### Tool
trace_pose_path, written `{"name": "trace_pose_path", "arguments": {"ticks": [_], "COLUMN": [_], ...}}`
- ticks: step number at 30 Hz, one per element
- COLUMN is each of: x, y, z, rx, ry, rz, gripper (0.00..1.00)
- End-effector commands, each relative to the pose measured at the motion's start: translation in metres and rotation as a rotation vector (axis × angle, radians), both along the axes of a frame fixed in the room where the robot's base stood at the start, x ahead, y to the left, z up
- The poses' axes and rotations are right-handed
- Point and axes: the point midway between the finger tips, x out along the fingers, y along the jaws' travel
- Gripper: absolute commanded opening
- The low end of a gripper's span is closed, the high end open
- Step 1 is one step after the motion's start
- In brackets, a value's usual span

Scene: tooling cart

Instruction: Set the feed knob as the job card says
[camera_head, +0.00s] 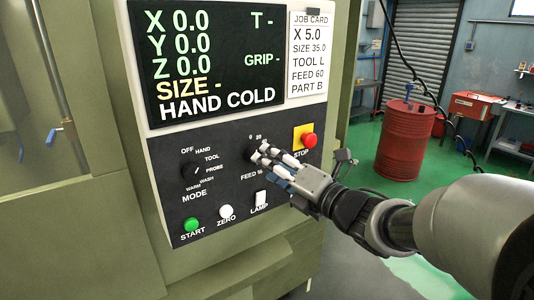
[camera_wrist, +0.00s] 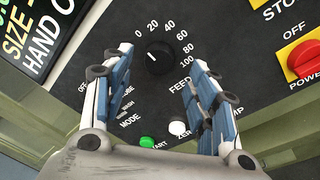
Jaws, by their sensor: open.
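The job card (camera_head: 310,54) in the head view reads X 5.0, SIZE 35.0, TOOL L, FEED 60, PART B. The feed knob (camera_wrist: 160,58) is round and black, on the dark panel, with a scale from 0 to 100 around it. Its short white mark points up and left, roughly toward 0. My gripper (camera_head: 268,156) is open in front of the feed dial and hides most of the knob in the head view. In the wrist view the fingers (camera_wrist: 156,72) stand to the left and right of the knob, empty, with gaps on both sides.
The mode knob (camera_head: 190,170) is left of my gripper. A red stop button (camera_head: 309,140) sits close on the right. Green start (camera_head: 192,225), white zero (camera_head: 226,211) and the lamp switch (camera_head: 261,197) are below. The screen (camera_head: 205,55) reads HAND COLD.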

Motion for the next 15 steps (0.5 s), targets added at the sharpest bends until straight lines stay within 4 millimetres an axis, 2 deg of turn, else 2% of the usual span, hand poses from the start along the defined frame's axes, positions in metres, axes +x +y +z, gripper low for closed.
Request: {"name": "trace_pose_path", "arguments": {"ticks": [1,6,15], "x": [0.007,0.025,0.033], "y": [0.008,0.022,0.029], "z": [0.0,0.0,0.0], "rx": [0.0,0.0,0.0], "ry": [0.001,0.0,0.0], "rz": [0.004,0.003,0.0], "gripper": [0.54,0.54,0.54]}}
